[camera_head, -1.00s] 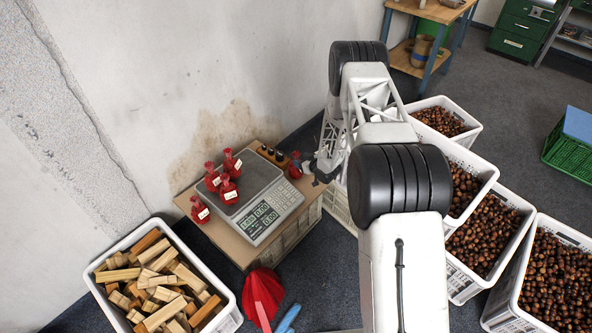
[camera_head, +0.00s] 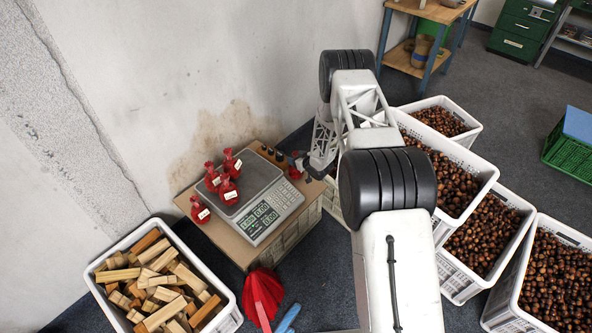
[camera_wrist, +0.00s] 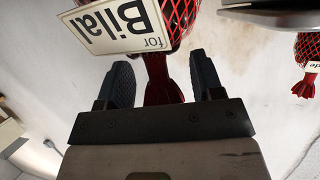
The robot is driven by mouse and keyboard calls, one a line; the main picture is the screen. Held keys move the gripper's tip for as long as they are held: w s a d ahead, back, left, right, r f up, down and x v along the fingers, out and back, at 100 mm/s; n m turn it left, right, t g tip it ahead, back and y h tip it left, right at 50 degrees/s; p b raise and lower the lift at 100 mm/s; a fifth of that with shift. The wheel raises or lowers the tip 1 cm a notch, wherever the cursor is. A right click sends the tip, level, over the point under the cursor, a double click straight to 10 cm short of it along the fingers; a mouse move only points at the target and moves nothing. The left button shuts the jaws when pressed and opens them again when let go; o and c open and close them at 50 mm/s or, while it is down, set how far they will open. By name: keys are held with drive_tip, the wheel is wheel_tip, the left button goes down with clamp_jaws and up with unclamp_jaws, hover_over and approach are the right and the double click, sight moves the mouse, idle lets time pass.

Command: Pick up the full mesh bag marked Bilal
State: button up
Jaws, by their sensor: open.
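The mesh bag marked Bilal is a red net bag (camera_wrist: 176,32) with a pale tag (camera_wrist: 112,22) reading "for Bilal". It shows upside down in the wrist view. Its gathered red neck (camera_wrist: 160,85) lies between the two dark fingers of my gripper (camera_wrist: 163,78). The fingers are apart, with a visible gap on each side of the neck. In the head view the bag (camera_head: 294,171) is small and partly hidden, at the board's right end beside the scale, with my gripper (camera_head: 302,162) at it.
A scale (camera_head: 262,213) stands on a cardboard-coloured top. Several other red tagged bags (camera_head: 230,162) are on and beside it; one (camera_wrist: 305,55) shows in the wrist view. Chestnut crates (camera_head: 487,168) stand right, a wood-block crate (camera_head: 225,287) front left. The wall is close behind.

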drive_tip(key=shift+c, duration=0.2)
clamp_jaws()
idle(0.3)
drive_tip(key=shift+r, duration=0.15)
drive_tip(key=shift+r, duration=4.9)
